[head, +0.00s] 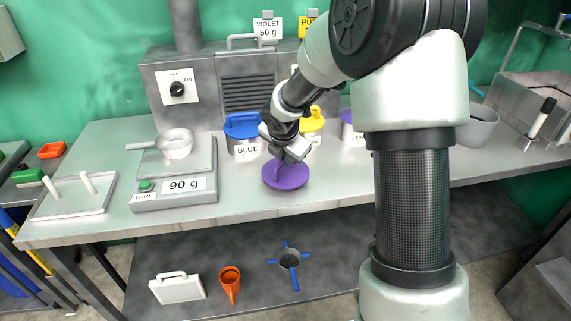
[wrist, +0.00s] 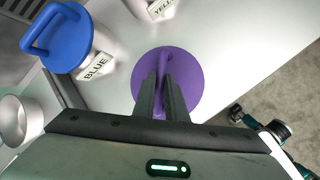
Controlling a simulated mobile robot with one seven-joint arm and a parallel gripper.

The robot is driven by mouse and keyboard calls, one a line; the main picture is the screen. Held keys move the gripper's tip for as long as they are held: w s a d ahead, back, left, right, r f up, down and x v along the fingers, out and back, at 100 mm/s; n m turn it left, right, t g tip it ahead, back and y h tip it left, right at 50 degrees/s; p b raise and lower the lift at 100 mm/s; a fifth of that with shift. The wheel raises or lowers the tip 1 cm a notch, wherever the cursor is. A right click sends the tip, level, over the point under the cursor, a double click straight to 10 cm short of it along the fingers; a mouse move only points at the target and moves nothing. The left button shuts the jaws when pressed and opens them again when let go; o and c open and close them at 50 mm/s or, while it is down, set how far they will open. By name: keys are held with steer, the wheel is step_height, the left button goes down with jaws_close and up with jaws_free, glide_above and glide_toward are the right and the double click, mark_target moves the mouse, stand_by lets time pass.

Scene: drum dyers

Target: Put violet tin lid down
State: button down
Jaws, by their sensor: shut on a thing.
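The violet tin lid (head: 286,177) is a round purple disc with a raised handle. In the head view it is at or just above the table's front part, right of the scale; I cannot tell if it touches the table. My gripper (head: 287,158) is above it, shut on its handle. In the wrist view the lid (wrist: 184,72) lies flat under the two dark fingers (wrist: 162,82), which hide part of the handle. An uncovered violet tin is not clearly seen; a tin with a violet top (head: 347,118) is partly hidden behind my arm.
The blue-lidded tin (head: 243,141) and yellow-lidded tin (head: 311,126) stand behind the lid. The scale (head: 176,190), reading 90 g, bears a small pan (head: 175,143) at left. The table (head: 240,206) is clear around the lid, with its front edge close.

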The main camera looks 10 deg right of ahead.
steer(key=shift+f, duration=0.6)
steer(key=shift+r, duration=0.1)
steer(key=c, duration=1.8)
jaws_free()
